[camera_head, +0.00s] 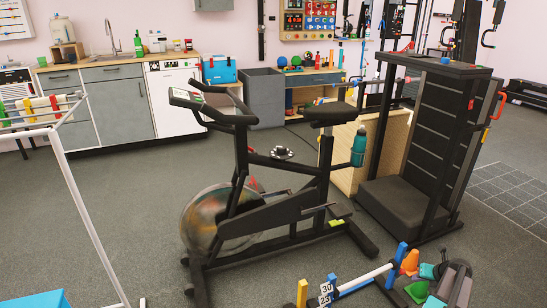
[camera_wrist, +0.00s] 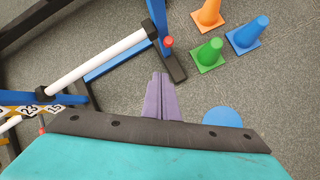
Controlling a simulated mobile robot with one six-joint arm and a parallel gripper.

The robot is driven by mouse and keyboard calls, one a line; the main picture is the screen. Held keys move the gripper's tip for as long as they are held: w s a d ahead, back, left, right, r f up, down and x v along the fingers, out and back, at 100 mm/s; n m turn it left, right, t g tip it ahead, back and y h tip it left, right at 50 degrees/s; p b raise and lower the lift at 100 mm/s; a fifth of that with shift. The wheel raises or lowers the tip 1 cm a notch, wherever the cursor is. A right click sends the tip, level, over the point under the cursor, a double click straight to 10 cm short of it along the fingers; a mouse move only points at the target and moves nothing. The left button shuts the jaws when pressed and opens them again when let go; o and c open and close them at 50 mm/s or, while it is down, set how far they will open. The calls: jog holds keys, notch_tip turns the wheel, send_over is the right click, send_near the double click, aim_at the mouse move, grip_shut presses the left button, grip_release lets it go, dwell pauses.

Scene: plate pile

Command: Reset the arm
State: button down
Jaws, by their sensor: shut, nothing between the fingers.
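My gripper (camera_wrist: 158,93) shows in the wrist view with its two purple fingers shut together and nothing between them. It points at the floor area between a white bar (camera_wrist: 100,60) with black and blue ends and a group of cones. Nothing is seen touching the fingertips. A blue round thing (camera_wrist: 222,117) shows just right of the fingers, partly hidden by the dark edge below. In the head view a grey and teal shape at the lower right may be part of my arm, but I cannot tell where the fingertips are there.
Open floor (camera_head: 115,195) lies left of the bike.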

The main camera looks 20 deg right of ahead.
jog(key=w+a+f+n+g+y+p, duration=0.2)
jog(key=a+n+p, duration=0.6)
jog(key=a, duration=1.2)
jog(key=w+a+r+n+g+y+p, duration=0.1)
jog(key=w+a+n+g+y+p, duration=0.2)
jog(key=a+n, duration=1.25)
jog(key=s+a+r+n+g+h+p, duration=0.15)
jog(key=s+a+n+p, duration=0.25)
jog(key=a, duration=0.6)
jog(key=s+a+r+n+g+y+p, duration=0.1)
jog(key=s+a+n+g+p, duration=0.2)
jog(key=a, duration=0.7)
jog(key=s+a+r+n+g+h+p, duration=0.1)
jog(key=s+a+r+n+p, duration=0.1)
jog(key=s+n, duration=0.4)
jog(key=s+a+r+n+g+h+p, duration=0.1)
jog(key=s+a+r+n+h+p, duration=0.1)
jog(key=s+a+n+p, duration=0.3)
jog(key=shift+s+a+r+n, duration=0.45)
jog(key=shift+s+r+n, duration=0.35)
jog(key=shift+n, duration=0.05)
